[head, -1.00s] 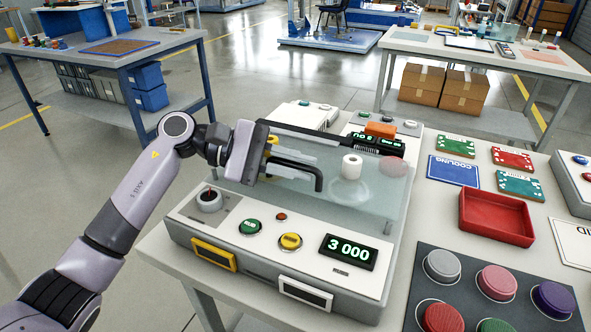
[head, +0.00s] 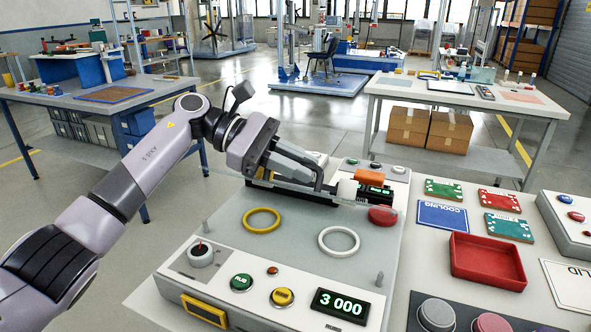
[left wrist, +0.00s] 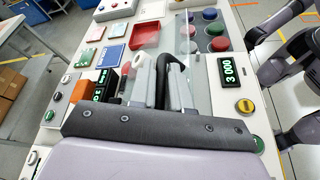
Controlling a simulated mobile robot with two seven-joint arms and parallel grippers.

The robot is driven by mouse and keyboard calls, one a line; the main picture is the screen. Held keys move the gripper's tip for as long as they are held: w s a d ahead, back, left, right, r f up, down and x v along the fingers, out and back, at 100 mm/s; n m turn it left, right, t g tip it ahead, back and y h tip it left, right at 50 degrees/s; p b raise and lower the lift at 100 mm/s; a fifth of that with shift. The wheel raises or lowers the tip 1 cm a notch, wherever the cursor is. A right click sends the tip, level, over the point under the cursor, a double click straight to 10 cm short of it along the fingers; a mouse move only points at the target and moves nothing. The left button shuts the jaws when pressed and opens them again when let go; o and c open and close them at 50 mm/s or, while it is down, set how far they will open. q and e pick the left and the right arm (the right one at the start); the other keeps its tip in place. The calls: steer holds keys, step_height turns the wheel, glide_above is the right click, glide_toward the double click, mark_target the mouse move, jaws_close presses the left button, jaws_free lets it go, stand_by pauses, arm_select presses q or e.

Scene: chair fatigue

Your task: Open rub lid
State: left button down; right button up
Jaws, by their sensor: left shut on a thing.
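The rub machine (head: 300,265) stands on the white table, with a 3 000 display, a green RUB button (head: 241,283) and a yellow button on its front. Its clear lid (head: 335,197) is raised and nearly edge-on in the head view. My left gripper (head: 312,172) is shut on the lid's black handle (left wrist: 176,72), which shows between its grey fingers in the left wrist view. Below the lid, a yellow ring (head: 261,221) and a white ring (head: 338,241) show uncovered on the bed. I see no right gripper.
Right of the machine lie a red tray (head: 487,262), circuit boards (head: 508,227), a blue COOLING card (head: 448,215) and large round buttons (head: 437,313). An orange block (head: 367,175) and another display stand behind the lid. Other tables are farther back.

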arm_select(q)
steer(key=shift+w+r, duration=0.15)
stand_by(0.3)
steer(key=c, duration=1.4)
jaws_free()
steer(key=shift+c, duration=0.2)
steer(key=shift+b+v, duration=0.55)
steer(key=shift+v, duration=3)
